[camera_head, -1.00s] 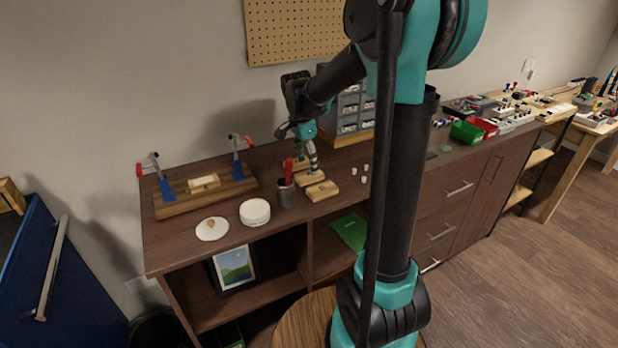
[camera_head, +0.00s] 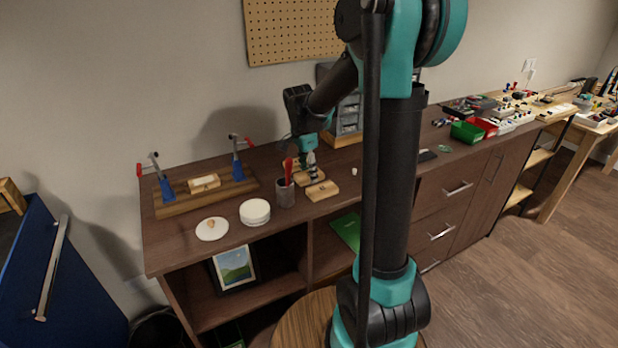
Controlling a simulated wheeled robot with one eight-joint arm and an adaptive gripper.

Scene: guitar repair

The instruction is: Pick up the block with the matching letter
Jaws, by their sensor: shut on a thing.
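Several small flat wooden blocks lie in a row on the dark brown bench. The front block (camera_head: 322,190) lies apart from my gripper. My gripper (camera_head: 311,175) points down at the middle block (camera_head: 306,182), with its fingers shut on it at bench level. My fingers cover part of this block. Another block behind is mostly hidden by the gripper. Any letters on the blocks are too small to read.
A grey cup with red-handled tools (camera_head: 285,192) stands just left of the blocks. White round discs (camera_head: 255,211) and a clamp board (camera_head: 205,195) lie farther left. A small white piece (camera_head: 353,171) lies right. Grey drawers (camera_head: 348,120) stand behind.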

